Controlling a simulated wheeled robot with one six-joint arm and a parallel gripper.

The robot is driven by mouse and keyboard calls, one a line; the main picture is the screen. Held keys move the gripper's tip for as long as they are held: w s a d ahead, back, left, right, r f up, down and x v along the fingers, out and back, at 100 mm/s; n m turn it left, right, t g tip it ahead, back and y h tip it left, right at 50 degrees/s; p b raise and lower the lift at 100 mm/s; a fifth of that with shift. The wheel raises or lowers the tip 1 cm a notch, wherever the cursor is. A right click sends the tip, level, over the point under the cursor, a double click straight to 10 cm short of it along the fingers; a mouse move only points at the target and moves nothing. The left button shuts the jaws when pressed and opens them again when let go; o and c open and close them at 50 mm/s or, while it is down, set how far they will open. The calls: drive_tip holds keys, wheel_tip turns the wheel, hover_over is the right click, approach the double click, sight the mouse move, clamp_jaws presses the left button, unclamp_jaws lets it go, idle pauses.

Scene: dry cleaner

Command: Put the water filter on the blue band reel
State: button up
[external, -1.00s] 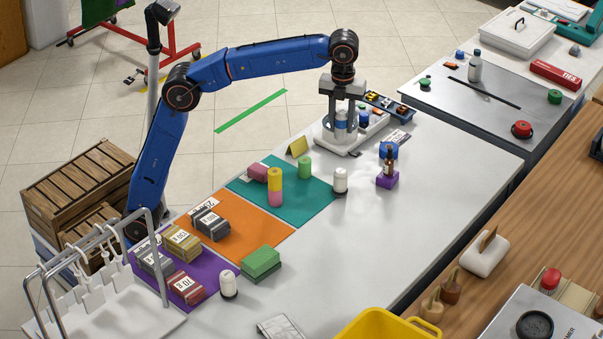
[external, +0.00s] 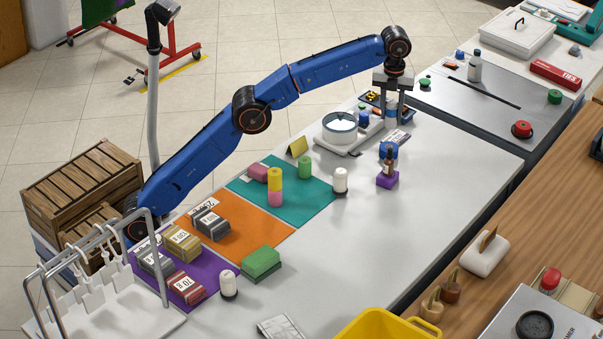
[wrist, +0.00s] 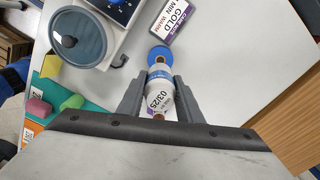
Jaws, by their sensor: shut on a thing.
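My gripper (external: 391,118) is shut on the water filter (external: 391,108), a white cylinder with blue parts, and holds it upright above the table's far end. In the wrist view the filter (wrist: 160,90) sits between both fingers, with a label reading 03/25. The blue band reel (external: 387,149) lies on the white table, below the gripper and a little nearer the external camera. In the wrist view a blue round shape, apparently the reel (wrist: 160,52), shows just beyond the filter; the two are apart in the external view.
The table right of the reel is clear.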

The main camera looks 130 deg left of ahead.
drive_tip(key=shift+a+f, duration=0.15)
drive_tip(key=shift+f, duration=3.9)
drive_tip(key=shift+f, duration=0.15)
drive_tip(key=o, duration=1.1)
wheel_tip(320, 180, up, 7)
drive_tip(key=shift+r, duration=0.4)
